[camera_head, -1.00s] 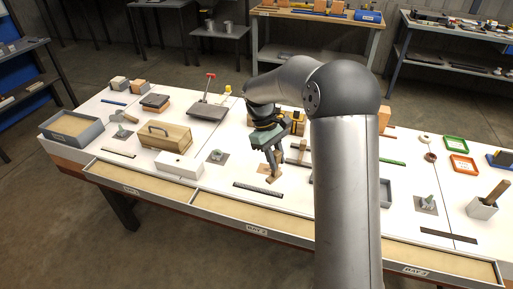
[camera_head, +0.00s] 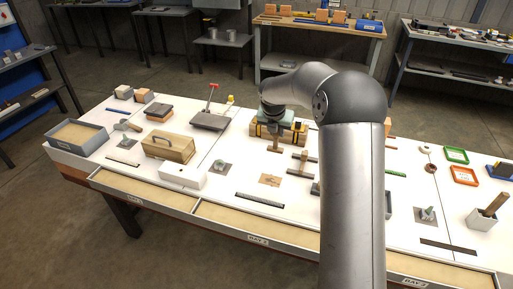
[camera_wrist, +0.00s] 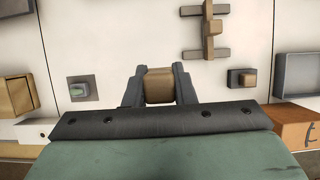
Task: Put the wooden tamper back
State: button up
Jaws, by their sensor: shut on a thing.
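The wooden tamper (camera_head: 275,146) hangs upright from my gripper (camera_head: 277,128), above the white bench top. In the wrist view, the brown end of the tamper (camera_wrist: 159,87) sits between the two dark fingers, which are shut on it. A flat tan square (camera_head: 270,180) lies on the bench nearer the front, apart from the tamper. My gripper is in front of a wooden crate with dark straps (camera_head: 296,134), partly hiding it.
A wooden cross-shaped piece (camera_head: 303,161) stands right of the tamper. A lidded wooden box (camera_head: 168,146), a white block (camera_head: 183,176) and a grey plate with a green piece (camera_head: 218,168) are to the left. A dark ruler (camera_head: 260,200) lies near the front edge.

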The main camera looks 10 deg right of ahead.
jog(key=shift+w+a+f+p, duration=0.5)
jog(key=shift+w+a+f, duration=0.35)
jog(key=shift+w+f, duration=1)
jog(key=shift+w+a+f+p, duration=0.45)
jog(key=shift+w+a+f, duration=0.45)
jog(key=shift+w+f, duration=0.9)
jog(key=shift+w+a+f+p, duration=0.5)
jog(key=shift+w+a+f, duration=0.35)
jog(key=shift+w+f, duration=1)
jog(key=shift+s+f, duration=0.5)
jog(key=o, duration=1)
jog(key=shift+c, duration=0.2)
